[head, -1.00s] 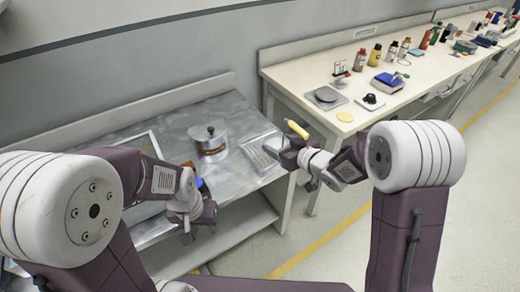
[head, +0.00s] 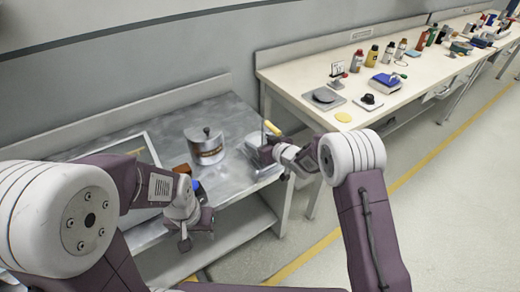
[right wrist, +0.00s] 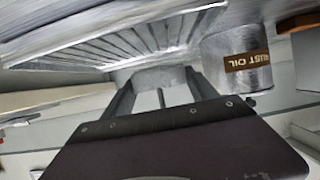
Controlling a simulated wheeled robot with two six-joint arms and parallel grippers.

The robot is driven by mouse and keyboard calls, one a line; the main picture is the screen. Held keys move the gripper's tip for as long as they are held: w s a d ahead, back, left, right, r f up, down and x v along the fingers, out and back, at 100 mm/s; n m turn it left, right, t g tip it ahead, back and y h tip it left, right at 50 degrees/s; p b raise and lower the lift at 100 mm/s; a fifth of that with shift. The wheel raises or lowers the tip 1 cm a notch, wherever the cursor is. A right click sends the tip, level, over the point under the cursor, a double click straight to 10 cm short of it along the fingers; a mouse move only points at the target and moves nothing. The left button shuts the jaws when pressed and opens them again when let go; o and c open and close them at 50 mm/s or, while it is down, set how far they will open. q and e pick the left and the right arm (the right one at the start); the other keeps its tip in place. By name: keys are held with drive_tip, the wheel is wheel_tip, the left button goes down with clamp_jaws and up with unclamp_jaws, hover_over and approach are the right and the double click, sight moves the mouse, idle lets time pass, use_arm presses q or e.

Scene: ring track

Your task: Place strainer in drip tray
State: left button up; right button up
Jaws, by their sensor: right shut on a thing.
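The strainer's yellow handle (head: 271,127) sticks up beside my right gripper (head: 259,146). The gripper is shut on the strainer over the drip tray (head: 241,151), on the right end of the grey metal bench. The gripper and wrist hide much of the tray and most of the strainer. In the right wrist view, the ribbed tray (right wrist: 125,45) spans the upper left, and a grey piece (right wrist: 160,77) shows between my fingers; I cannot tell whether it touches the tray. My left gripper (head: 185,240) hangs at the bench's front edge; its jaw opening is unclear.
A lidded metal pot (head: 206,147) stands left of the tray; its label also shows in the right wrist view (right wrist: 238,62). A blue item (head: 197,186) is partly hidden behind my left wrist. A pale table (head: 318,112) with a scale and bottles stands at the right.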

wheel_tip(320, 180, down, 3)
drive_tip(key=shift+f+b, duration=0.1)
drive_tip(key=shift+b, duration=0.2)
drive_tip(key=shift+f, duration=0.1)
drive_tip(key=o, duration=1.4)
